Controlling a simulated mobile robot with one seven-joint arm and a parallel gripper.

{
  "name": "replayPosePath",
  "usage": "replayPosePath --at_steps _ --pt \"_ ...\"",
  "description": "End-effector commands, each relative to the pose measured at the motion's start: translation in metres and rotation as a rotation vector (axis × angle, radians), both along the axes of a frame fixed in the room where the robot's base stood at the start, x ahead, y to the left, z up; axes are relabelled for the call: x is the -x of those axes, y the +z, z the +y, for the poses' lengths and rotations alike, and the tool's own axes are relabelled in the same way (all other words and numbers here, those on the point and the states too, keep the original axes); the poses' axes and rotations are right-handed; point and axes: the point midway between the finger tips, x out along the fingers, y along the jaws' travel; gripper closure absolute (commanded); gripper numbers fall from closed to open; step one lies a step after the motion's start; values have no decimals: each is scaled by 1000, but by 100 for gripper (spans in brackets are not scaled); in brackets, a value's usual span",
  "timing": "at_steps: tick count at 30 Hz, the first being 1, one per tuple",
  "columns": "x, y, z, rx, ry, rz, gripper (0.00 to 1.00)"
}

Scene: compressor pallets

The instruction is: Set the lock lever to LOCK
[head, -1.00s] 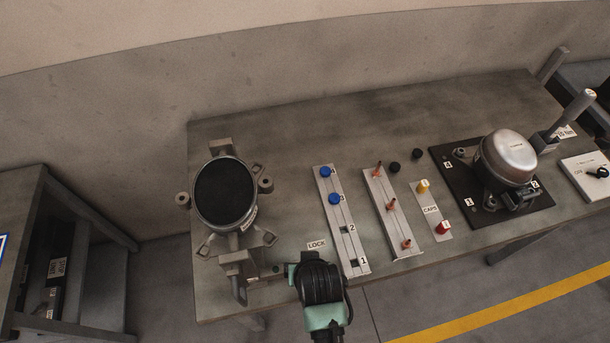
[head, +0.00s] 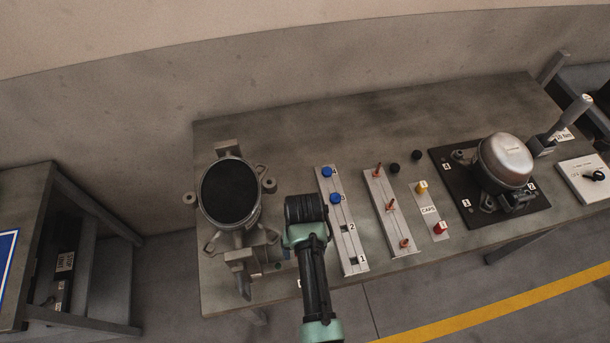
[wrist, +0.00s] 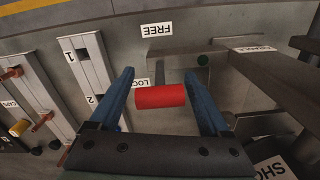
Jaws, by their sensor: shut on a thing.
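The red cylindrical grip (wrist: 160,96) of the lock lever lies crosswise between the blue fingers of my gripper (wrist: 158,75) in the wrist view. My gripper is shut on it. The LOCK label (wrist: 141,87) is just behind the red grip and partly covered by it. The FREE label (wrist: 156,30) lies on the bench farther up in that view. The rest of the lever cannot be made out.
A slotted strip (head: 345,240) with blue caps stands right of my arm. Beyond it are a strip with copper-coloured pins (head: 391,212), a caps strip (head: 431,210) and a compressor (head: 505,160) on a black plate. The bench's back middle (head: 300,130) is clear.

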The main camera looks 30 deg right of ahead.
Motion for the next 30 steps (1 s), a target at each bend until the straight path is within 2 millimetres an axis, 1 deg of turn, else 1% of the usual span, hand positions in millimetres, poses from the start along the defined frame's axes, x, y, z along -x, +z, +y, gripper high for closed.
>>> replayPosePath --at_steps 1,8,30 --pt "-8 0 -1 4 5 -17 100" --pt "-15 0 -3 7 6 -25 100" --pt "-17 2 -3 7 7 -29 100"
